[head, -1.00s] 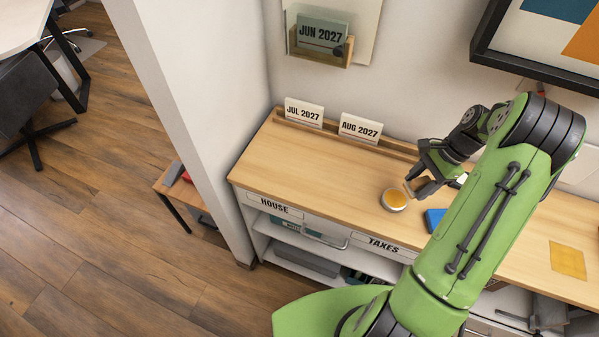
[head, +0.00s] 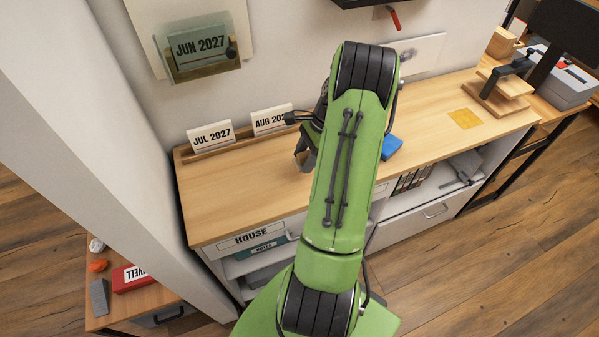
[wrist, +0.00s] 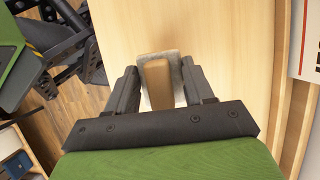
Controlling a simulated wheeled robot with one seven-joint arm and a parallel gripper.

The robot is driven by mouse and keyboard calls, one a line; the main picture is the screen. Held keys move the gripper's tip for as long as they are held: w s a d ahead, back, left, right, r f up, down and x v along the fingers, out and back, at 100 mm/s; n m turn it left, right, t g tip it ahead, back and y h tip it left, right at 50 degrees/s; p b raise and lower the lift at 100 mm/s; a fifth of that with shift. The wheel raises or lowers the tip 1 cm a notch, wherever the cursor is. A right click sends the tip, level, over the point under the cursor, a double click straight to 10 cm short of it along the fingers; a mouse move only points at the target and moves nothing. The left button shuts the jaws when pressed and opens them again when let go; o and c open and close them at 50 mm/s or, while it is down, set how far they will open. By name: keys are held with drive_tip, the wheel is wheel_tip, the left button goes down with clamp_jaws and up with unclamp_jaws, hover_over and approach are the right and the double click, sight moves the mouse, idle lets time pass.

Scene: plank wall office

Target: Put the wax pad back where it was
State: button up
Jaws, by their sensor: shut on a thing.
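In the wrist view my gripper (wrist: 159,72) is shut on a block with a brown wooden grip and a pale grey, fuzzy base, which I take to be the wax pad (wrist: 155,88). One finger is on each side of it. In the head view my gripper (head: 303,158) is over the left part of the wooden counter (head: 225,200), partly behind my green arm. The pad cannot be made out there. Whether its base touches the counter is not clear.
A blue block (head: 391,147) lies right of my arm, and a yellow square (head: 465,118) lies farther right. Cards reading JUL 2027 (head: 211,136) and AUG 2027 (head: 270,120) stand in a rail along the wall. The counter's front left is clear.

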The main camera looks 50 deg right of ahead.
drive_tip(key=f, duration=0.4)
drive_tip(key=shift+w+a+f+b, duration=0.1)
drive_tip(key=shift+a+b, duration=0.1)
drive_tip(key=shift+b, duration=0.2)
drive_tip(key=shift+d+f, duration=0.1)
drive_tip(key=shift+f, duration=0.05)
drive_tip(key=shift+f, duration=0.15)
drive_tip(key=o, duration=1)
